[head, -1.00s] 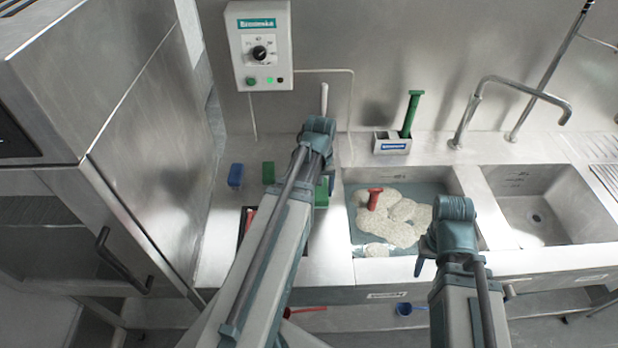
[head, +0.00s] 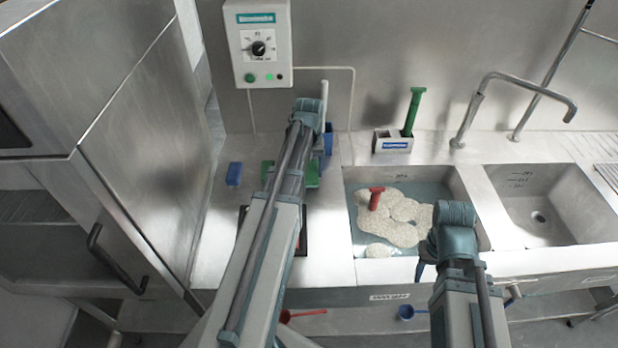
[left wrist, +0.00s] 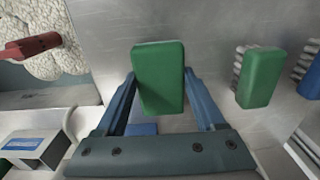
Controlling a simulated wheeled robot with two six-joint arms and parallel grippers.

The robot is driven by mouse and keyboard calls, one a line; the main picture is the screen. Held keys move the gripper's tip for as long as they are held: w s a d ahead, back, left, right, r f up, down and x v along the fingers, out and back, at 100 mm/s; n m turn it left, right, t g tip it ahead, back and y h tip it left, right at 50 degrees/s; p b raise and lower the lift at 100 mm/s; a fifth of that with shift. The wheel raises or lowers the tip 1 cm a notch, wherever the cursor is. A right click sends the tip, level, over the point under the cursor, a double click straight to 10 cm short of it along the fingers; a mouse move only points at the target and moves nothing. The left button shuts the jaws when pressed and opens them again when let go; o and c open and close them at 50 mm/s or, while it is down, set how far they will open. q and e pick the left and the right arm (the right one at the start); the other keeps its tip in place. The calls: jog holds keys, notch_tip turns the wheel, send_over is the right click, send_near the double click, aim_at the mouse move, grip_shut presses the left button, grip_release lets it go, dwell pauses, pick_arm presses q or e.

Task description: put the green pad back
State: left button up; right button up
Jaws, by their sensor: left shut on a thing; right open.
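A green pad (left wrist: 158,85) is held between the two blue fingers of my left gripper (left wrist: 158,75) in the left wrist view. Part of it shows beside my left arm in the head view (head: 313,173). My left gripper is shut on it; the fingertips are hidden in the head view. Whether the pad touches the counter, I cannot tell. A second green pad (left wrist: 260,77) with pale ridges along one side stands apart on the counter; it also shows left of my arm (head: 267,170). My right gripper (head: 424,266) is open over the sink's front edge, its fingers mostly hidden.
A blue pad (head: 233,174) stands at the left of the counter. Another blue piece (head: 328,138) is behind the held pad. A black tray (head: 304,232) lies under my left arm. The sink (head: 350,180) holds pale grains and a red-handled tool (head: 376,198). A holder (head: 392,142) carries a green-handled tool.

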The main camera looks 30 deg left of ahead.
aim_at(309, 172)
pick_arm(q)
jog(key=shift+f, duration=0.85)
pick_arm(e)
jog(key=shift+f, duration=0.8)
pick_arm(q)
jog(key=shift+b, duration=0.3)
jog(key=shift+f, duration=0.15)
pick_arm(e)
jog(key=shift+f, duration=0.2)
pick_arm(q)
jog(key=o, duration=1.2)
jog(key=shift+c, duration=0.2)
pick_arm(e)
jog(key=shift+r, duration=0.1)
pick_arm(q)
notch_tip(309, 172, up, 12)
jog(key=p, duration=1.2)
jog(key=shift+r, duration=0.2)
pick_arm(e)
notch_tip(309, 172, up, 12)
jog(key=shift+r, duration=0.15)
pick_arm(q)
jog(key=shift+d, duration=0.1)
